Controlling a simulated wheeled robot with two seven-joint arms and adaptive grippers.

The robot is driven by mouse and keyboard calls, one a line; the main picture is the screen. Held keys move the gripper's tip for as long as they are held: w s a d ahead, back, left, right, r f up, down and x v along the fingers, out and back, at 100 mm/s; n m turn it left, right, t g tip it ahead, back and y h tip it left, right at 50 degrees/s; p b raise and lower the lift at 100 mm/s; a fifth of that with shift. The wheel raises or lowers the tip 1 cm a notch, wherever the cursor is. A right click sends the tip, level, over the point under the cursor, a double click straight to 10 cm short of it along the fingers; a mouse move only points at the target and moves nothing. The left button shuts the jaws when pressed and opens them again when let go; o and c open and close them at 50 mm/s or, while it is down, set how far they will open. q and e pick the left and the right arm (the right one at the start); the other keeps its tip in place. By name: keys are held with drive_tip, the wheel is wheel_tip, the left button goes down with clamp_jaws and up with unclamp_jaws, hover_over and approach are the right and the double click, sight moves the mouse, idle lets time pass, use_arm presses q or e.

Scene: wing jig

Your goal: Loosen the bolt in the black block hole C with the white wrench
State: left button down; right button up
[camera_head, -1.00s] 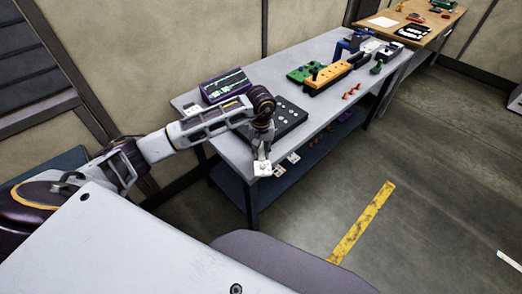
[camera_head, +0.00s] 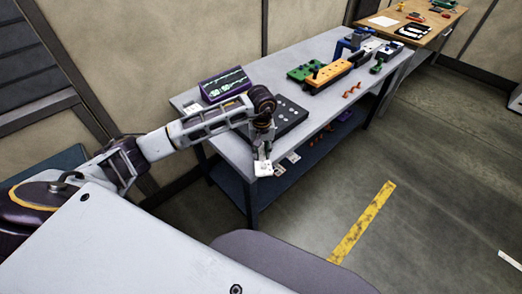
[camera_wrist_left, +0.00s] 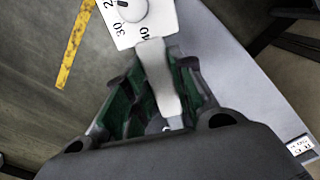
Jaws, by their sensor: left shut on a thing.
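The white wrench (camera_wrist_left: 158,80) is in my left gripper (camera_wrist_left: 160,98), whose green-padded fingers are shut around its pale shaft in the left wrist view. Its white square head, with a round dial and numbers, sticks out past the fingertips. In the head view the left gripper (camera_head: 262,150) points down at the front edge of the grey table, with the white wrench (camera_head: 263,168) just below it. The black block (camera_head: 291,121) lies on the table just behind the gripper, partly covered by my arm. Small round spots show on its top; the letter C cannot be read.
A purple box (camera_head: 225,84) stands behind my arm. A green block (camera_head: 304,72), an orange block (camera_head: 330,76) and several orange pieces (camera_head: 351,90) lie farther right on the table. A lower shelf (camera_head: 275,185) runs beneath. The floor in front is open.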

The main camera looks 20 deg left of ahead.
use_arm(q)
drive_tip(key=shift+w+d+n+b, duration=0.35)
drive_tip(key=shift+w+d+n, duration=0.4)
drive_tip(key=shift+d+n, duration=0.35)
drive_tip(key=shift+w+d+r+n+b, duration=0.25)
drive_tip(key=shift+w+d+n+b, duration=0.1)
drive_tip(key=shift+w+d+n, duration=0.65)
drive_tip(key=shift+a, duration=0.15)
drive_tip(key=shift+w+n, duration=0.15)
drive_tip(key=shift+n, duration=0.15)
drive_tip(key=shift+w+d+r+n+b, duration=0.1)
drive_tip(key=shift+w+d+n+b, duration=0.2)
drive_tip(key=shift+w+n, duration=0.25)
drive_tip(key=shift+w+d+n+b, duration=0.15)
drive_tip(key=shift+w+d+n, duration=0.2)
drive_tip(key=shift+w+n, duration=0.2)
